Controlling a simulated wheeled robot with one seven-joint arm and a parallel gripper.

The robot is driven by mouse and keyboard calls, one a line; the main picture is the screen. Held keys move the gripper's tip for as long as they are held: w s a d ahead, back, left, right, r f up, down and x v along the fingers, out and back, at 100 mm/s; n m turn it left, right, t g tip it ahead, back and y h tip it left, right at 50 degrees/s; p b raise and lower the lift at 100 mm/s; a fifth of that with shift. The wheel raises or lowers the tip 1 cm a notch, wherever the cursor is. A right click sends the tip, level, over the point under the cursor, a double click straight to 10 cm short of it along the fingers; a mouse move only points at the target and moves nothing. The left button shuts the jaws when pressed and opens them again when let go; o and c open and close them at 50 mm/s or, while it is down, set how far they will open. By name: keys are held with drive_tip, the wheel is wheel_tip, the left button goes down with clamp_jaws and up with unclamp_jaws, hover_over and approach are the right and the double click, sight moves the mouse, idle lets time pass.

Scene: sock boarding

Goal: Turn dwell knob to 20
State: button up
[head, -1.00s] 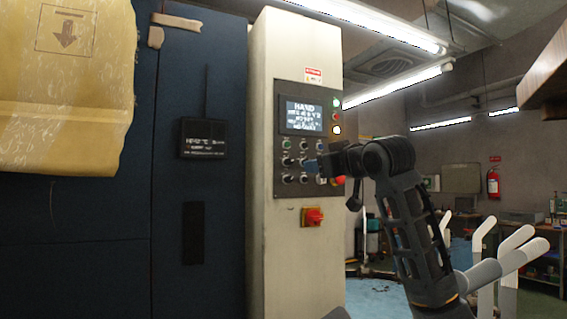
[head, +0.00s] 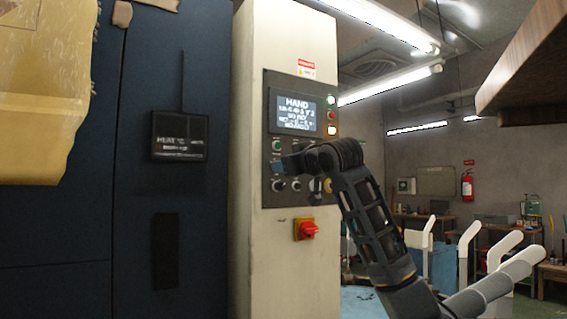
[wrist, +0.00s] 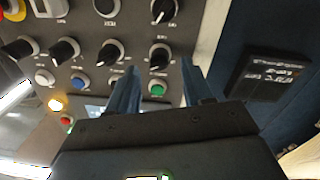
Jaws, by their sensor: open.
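The grey control panel (head: 268,110) stands upright on the cream cabinet. Several black knobs sit in rows on its lower half. In the wrist view my gripper (wrist: 158,78) is open, with one blue-grey finger on each side of a green button (wrist: 157,89). A black knob (wrist: 160,56) lies just beyond the fingertips, roughly in line with the gap. Another knob (wrist: 110,52) sits left of it, and one more (wrist: 163,10) is farther out. Nothing is held. In the head view my gripper (head: 280,166) is at the panel's left knob column. Knob labels are too small to read, so the dwell knob cannot be told.
A lit display (head: 297,112) is above the knobs. A red rotary switch (head: 305,229) sits below the panel. A brown overhead edge (head: 520,75) juts in at upper right.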

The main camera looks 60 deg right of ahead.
drive_tip(key=shift+x, duration=1.1)
clamp_jaws()
